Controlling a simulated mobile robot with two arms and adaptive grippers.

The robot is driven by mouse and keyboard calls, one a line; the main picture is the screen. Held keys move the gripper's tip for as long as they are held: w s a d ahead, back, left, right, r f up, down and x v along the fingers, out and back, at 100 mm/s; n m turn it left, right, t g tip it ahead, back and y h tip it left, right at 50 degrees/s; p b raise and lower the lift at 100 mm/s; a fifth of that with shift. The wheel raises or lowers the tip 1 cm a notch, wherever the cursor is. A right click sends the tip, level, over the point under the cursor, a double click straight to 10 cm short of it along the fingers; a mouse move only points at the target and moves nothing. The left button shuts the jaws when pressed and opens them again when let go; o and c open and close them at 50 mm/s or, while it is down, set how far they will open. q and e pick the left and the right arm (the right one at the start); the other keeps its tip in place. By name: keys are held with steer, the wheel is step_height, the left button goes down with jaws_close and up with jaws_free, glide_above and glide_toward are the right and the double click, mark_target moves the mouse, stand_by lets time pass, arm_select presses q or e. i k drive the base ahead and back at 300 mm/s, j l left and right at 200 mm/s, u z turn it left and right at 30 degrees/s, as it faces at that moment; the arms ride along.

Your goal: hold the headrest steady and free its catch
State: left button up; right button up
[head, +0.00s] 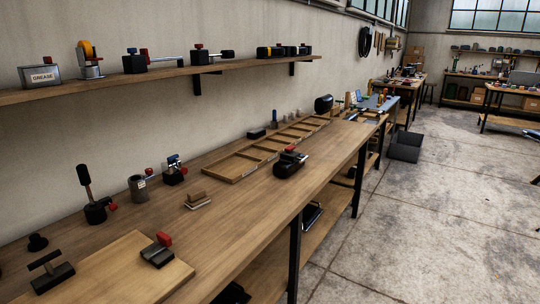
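I see no barber chair, and I cannot make out for certain a headrest or its catch in the head view. A black rounded object (323,104) stands at the far end of the long workbench; I cannot tell whether it is a headrest. A black device with a red lever (290,163) sits on the bench's middle, and a smaller dark block with a red lever (158,251) lies on a board near the front. Neither of my grippers is in view.
The wooden workbench (235,225) runs away along the wall, with a divided wooden tray (232,168) on it. A shelf (120,80) above holds a grease tin (40,75) and several clamp-like devices. A grey bin (405,146) stands on the floor. The concrete floor at right is clear.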

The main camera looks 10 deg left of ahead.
mark_target(291, 147)
steer(key=i+u, duration=0.25)
steer(key=i+l+u, duration=0.3)
steer(key=i+l, duration=0.45)
